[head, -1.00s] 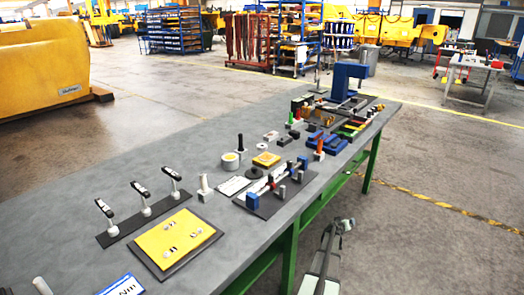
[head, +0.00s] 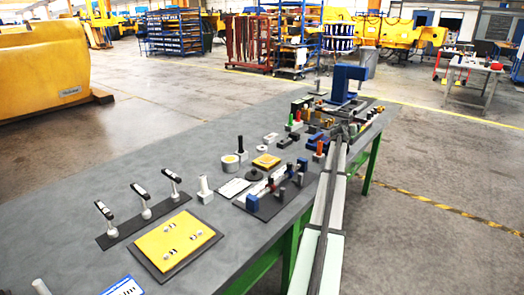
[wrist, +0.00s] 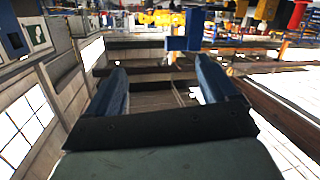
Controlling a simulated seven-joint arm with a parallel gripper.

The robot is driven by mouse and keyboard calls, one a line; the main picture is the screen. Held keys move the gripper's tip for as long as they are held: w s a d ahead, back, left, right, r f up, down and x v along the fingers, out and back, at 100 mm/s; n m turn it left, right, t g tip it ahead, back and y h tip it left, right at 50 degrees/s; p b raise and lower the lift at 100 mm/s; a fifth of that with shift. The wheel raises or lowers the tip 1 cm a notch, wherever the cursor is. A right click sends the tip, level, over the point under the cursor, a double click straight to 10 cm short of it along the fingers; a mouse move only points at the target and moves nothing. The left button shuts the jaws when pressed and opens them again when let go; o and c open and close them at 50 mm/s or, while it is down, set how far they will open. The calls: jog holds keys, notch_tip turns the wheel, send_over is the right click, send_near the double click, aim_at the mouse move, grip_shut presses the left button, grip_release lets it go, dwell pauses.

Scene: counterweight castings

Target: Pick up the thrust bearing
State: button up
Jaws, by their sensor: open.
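My gripper shows in the wrist view (wrist: 163,80) with its two blue-grey fingers apart and nothing between them. In the head view my arm reaches up along the bench's right side, and its far end (head: 344,130) is over the far right part of the bench. A small pale ring (head: 262,148) lies flat on the bench, left of my arm's end and well apart from it. It may be the thrust bearing, but it is too small to tell. No bearing can be made out in the wrist view.
A blue press-like frame (head: 348,80) stands at the bench's far end; it shows ahead in the wrist view (wrist: 185,42). Several parts crowd around my gripper. A white roll (head: 230,163), yellow block (head: 266,161) and dark disc (head: 254,173) lie nearer.

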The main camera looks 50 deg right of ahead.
jog(key=w+a+r+y, duration=0.2)
jog(key=w+a+r, duration=0.15)
jog(key=w, duration=0.55)
jog(key=m+g+y, duration=0.2)
jog(key=y, duration=0.7)
send_near(261, 148)
jog(key=d+f, duration=0.2)
jog(key=shift+w+f+y, duration=0.25)
jog(key=shift+w+y, duration=0.05)
jog(key=shift+w, duration=0.05)
jog(key=shift+s+x, duration=0.1)
jog(key=shift+x, duration=1.25)
jog(key=shift+s+x, duration=0.15)
jog(key=shift+x, duration=1.15)
jog(key=shift+c, duration=0.3)
jog(key=c, duration=1.2)
